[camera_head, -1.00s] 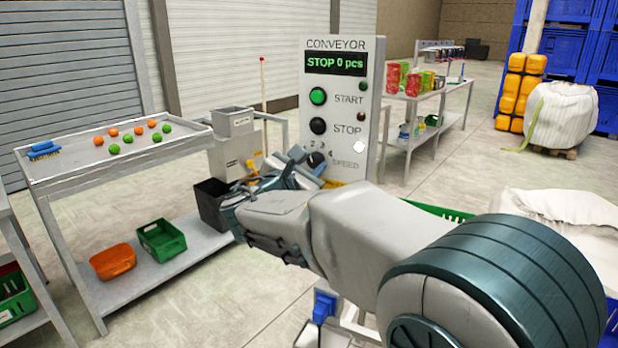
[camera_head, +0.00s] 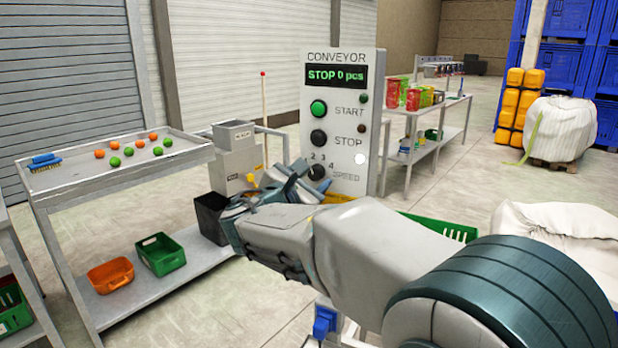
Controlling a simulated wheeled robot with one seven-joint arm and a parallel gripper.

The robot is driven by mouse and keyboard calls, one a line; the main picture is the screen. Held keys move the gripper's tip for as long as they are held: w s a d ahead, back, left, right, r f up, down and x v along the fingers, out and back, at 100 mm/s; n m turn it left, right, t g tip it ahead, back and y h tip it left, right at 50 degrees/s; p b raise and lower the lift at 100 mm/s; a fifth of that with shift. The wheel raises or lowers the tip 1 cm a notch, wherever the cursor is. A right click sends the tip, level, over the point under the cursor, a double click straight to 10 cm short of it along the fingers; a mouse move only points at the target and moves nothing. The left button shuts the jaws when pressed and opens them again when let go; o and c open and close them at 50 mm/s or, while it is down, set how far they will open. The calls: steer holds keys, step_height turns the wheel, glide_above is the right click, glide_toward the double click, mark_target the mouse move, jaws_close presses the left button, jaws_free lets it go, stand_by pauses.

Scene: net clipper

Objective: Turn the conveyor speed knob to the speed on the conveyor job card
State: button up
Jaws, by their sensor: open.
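The conveyor control panel (camera_head: 346,110) stands upright in the middle, with a display (camera_head: 336,77) reading "STOP 0 pcs". Below it are a green START button (camera_head: 318,108) and a black STOP button (camera_head: 318,138). The black speed knob (camera_head: 317,172) sits lowest, under the numerals 2, 3 and 4; its pointer setting is too small to read. My gripper (camera_head: 291,178) is open, just left of and below the knob; I cannot tell whether it touches the panel. My arm hides the panel's lower part. I cannot make out a conveyor job card.
A tray table (camera_head: 110,180) with orange and green balls and a blue brush (camera_head: 45,162) stands left. Orange (camera_head: 111,274) and green bins (camera_head: 160,254) lie on its lower shelf. A grey box machine (camera_head: 234,150) stands left of the panel. Shelving (camera_head: 440,110) stands behind right.

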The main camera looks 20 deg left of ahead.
steer(key=s+a, duration=0.2)
steer(key=s, duration=1.1)
steer(key=shift+s+a+b, duration=0.15)
steer(key=shift+s+b, duration=0.15)
steer(key=shift+b, duration=0.15)
